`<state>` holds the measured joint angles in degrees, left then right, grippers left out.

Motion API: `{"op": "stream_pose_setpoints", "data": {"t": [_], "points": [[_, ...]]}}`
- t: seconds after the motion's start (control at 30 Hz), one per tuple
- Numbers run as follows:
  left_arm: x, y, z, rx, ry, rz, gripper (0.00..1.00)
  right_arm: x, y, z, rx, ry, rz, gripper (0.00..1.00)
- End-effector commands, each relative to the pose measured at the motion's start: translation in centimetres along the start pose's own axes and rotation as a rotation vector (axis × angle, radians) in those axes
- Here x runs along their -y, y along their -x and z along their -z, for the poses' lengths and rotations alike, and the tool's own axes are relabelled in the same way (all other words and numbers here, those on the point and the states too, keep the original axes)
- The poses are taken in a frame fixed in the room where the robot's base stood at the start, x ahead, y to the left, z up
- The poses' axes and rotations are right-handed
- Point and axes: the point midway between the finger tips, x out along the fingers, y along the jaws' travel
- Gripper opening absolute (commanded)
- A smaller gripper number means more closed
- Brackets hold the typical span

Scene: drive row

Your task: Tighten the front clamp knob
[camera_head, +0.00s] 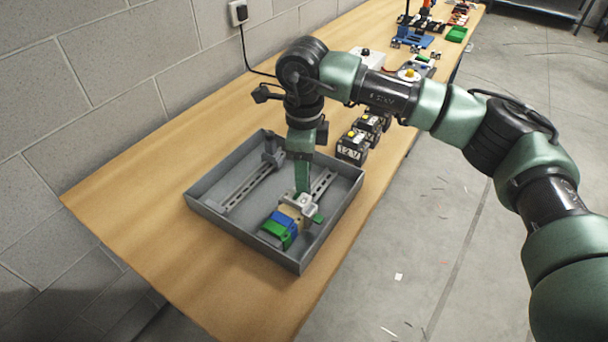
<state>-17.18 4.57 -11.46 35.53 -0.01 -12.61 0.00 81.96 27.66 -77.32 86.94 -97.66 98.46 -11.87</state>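A grey tray (216,213) on the bench holds two slotted metal rails. The front rail (321,185) carries a row of green (278,231), blue (284,218) and tan (292,211) blocks, with a light grey clamp-like part (306,203) beside them. A small green piece (318,218) shows at its right side. I cannot make out the clamp knob itself. My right gripper (303,190) points straight down, its tip at the light grey part. I cannot tell whether it touches or grips it. My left gripper is not in view.
The rear rail (250,187) has a grey end piece (273,154). Black battery-like blocks (352,147) stand just right of the tray. A wall plug (238,13) with a cable is behind. The bench's near left end (130,217) is clear.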

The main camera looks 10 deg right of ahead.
Motion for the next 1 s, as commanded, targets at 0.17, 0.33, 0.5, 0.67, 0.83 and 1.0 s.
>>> {"op": "stream_pose_setpoints", "data": {"t": [0.17,0.33,0.5,0.67,0.83,1.0], "points": [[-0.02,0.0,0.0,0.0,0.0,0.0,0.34,0.01,0.0,0.01,0.0,0.0,0.0,0.0],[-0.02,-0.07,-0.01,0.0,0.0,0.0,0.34,-0.03,-0.03,-0.02,0.0,0.0,0.0,0.0],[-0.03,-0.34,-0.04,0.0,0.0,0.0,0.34,-0.27,-0.08,-0.14,0.0,0.002,0.0,0.0],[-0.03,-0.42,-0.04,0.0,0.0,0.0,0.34,-0.47,-0.05,-0.22,0.0,0.002,-0.002,0.0],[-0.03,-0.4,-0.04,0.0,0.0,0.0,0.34,-0.55,-0.07,-0.26,0.0,0.003,-0.004,0.0],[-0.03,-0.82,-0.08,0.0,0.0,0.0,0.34,-0.61,-0.25,-0.28,0.0,-0.116,-0.006,0.0]]}}
